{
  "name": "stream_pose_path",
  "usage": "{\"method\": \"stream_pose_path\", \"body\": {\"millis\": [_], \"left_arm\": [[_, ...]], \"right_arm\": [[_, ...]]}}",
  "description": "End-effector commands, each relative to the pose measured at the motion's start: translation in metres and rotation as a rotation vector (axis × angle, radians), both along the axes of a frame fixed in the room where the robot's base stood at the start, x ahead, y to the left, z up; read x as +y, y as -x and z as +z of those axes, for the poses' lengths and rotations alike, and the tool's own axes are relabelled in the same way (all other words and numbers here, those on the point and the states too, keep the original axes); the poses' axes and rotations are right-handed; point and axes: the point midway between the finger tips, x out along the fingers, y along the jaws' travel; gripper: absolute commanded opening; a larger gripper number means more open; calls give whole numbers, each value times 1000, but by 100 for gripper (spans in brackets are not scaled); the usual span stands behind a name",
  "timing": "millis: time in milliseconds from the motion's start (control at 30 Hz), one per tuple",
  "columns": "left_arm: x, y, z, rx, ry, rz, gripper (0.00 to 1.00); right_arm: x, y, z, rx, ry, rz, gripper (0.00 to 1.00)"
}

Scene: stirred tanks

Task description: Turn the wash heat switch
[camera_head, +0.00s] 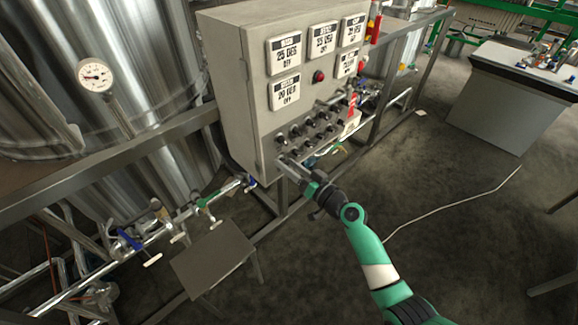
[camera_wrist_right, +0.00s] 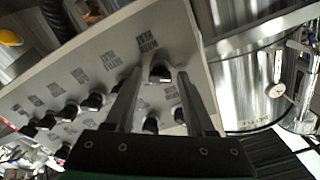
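The grey control box (camera_head: 240,80) carries rows of small black knob switches on its lower front. My right gripper (camera_head: 288,165) is at the lower left end of the knob rows. In the right wrist view its two fingers (camera_wrist_right: 160,80) are apart and point at the panel. One black knob (camera_wrist_right: 160,72) shows between the fingertips, with gaps on both sides. A label sits just above it. My left gripper is not in view.
More knobs (camera_wrist_right: 96,101) lie beside the fingers. A red button (camera_head: 318,76) and several displays are higher on the box. Steel tanks (camera_head: 165,60), a frame and pipes with valves (camera_head: 205,202) stand at the left. Open floor (camera_head: 450,190) lies at the right.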

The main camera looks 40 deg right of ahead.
Motion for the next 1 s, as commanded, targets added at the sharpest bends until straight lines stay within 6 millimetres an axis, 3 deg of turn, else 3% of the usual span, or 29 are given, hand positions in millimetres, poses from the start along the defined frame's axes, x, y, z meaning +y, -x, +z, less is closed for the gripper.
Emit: {"method": "stream_pose_path", "body": {"millis": [33,200,300,667,1000], "left_arm": [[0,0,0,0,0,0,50],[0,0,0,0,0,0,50],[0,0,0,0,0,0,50],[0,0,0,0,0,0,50],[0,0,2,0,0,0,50]], "right_arm": [[0,0,0,0,0,0,43],[0,0,0,0,0,0,13],[0,0,0,0,0,0,0],[0,0,0,0,-27,0,0],[0,0,0,0,-217,-1,0]]}}
